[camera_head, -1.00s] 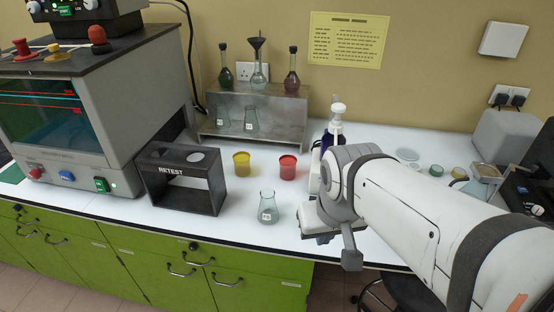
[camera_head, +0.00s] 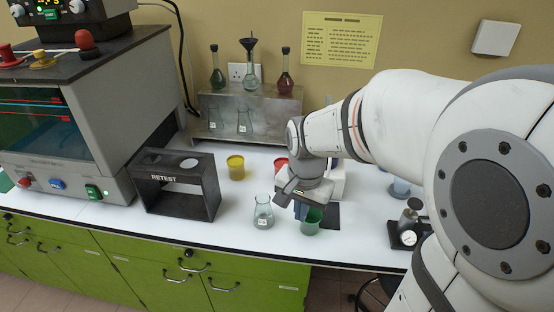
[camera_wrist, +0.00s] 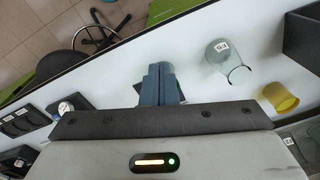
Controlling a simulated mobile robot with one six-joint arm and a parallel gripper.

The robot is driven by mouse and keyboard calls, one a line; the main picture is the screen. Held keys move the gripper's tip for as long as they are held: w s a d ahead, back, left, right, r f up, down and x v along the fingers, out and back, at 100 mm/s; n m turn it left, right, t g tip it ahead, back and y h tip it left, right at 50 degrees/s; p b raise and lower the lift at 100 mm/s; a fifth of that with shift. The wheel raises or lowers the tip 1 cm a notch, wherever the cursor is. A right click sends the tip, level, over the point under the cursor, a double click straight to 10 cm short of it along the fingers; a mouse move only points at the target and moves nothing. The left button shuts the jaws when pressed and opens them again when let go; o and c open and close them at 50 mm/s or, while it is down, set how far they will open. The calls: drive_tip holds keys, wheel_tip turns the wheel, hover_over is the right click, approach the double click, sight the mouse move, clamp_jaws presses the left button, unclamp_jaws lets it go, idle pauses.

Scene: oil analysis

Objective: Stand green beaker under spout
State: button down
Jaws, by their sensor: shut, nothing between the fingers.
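The green beaker (camera_head: 312,224) stands on the white bench in the head view, right of a clear flask. My gripper (camera_head: 301,211) points down at it, with the fingers in front of or at its upper left rim. I cannot tell whether they touch. In the wrist view my gripper (camera_wrist: 161,72) has its fingers together, with nothing held. The green beaker is mostly hidden there behind the fingers. A white unit (camera_head: 338,180) stands behind my gripper, with a dark mat (camera_head: 331,213) in front of it. My arm hides much of this unit, and no spout can be made out.
The flask (camera_head: 263,212) stands close left of my gripper. A yellow beaker (camera_head: 236,168) and a red beaker (camera_head: 281,164) are farther back. The black RETEST stand (camera_head: 172,202) is at left, a small scale (camera_head: 408,233) at right. The bench front edge is near.

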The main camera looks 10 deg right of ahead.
drive_tip(key=f, duration=0.3)
drive_tip(key=w+f+m, duration=0.1)
drive_tip(key=f, duration=0.3)
drive_tip(key=w+f+m, duration=0.1)
drive_tip(key=f, duration=0.3)
drive_tip(key=shift+w+a+f+g+p, duration=0.1)
drive_tip(key=shift+a+g+p, duration=0.2)
drive_tip(key=shift+a, duration=0.1)
drive_tip(key=shift+w+d+f+p, duration=0.15)
drive_tip(key=shift+w+d+p, duration=0.15)
drive_tip(key=shift+w+d, duration=0.25)
drive_tip(key=shift+w+d+f+p, duration=0.15)
drive_tip(key=shift+w+d+p, duration=0.1)
drive_tip(key=shift+w+d, duration=0.6)
drive_tip(key=shift+d, duration=0.1)
